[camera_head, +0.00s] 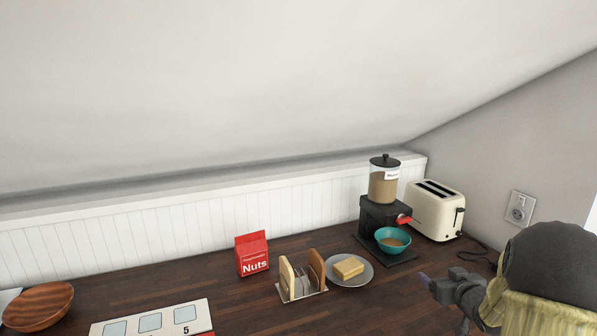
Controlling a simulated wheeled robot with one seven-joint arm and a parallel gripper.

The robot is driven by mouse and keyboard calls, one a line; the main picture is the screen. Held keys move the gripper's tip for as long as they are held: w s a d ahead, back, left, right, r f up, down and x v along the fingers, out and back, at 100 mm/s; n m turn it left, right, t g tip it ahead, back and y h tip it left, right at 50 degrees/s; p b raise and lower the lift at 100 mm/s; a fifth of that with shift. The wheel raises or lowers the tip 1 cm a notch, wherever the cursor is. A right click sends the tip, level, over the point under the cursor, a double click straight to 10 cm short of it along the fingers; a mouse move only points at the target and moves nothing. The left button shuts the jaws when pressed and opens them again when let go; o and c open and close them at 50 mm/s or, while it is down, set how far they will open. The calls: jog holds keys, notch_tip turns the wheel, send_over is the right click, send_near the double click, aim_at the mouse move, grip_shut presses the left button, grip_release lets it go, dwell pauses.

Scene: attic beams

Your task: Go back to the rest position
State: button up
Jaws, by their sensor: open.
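My gripper (437,284) is at the lower right, low over the dark wooden counter. Its jaws are small and partly dark in this view; they are open and hold nothing that I can see. It is apart from the plate to its left and the teal bowl above it in the picture. My arm fills the lower right corner and hides the counter there.
Counter items include a toaster (435,211), a dispenser (384,185) over a teal bowl (393,239), a plate (361,279) with bread (348,267), a toast rack (302,290), a Nuts bag (252,254), a wooden bowl (38,305) and a numbered board (131,324). The ceiling slopes low behind.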

jog(key=s+a+f+g+p, duration=0.1)
jog(key=s+a+g, duration=0.4)
jog(key=s+a, duration=0.5)
jog(key=s+a+f+m+g+p, duration=0.1)
jog(key=s+a+f+g, duration=0.1)
jog(key=s+a+g, duration=0.4)
jog(key=s+a, duration=0.5)
jog(key=s, duration=0.5)
jog(key=shift+a, duration=0.15)
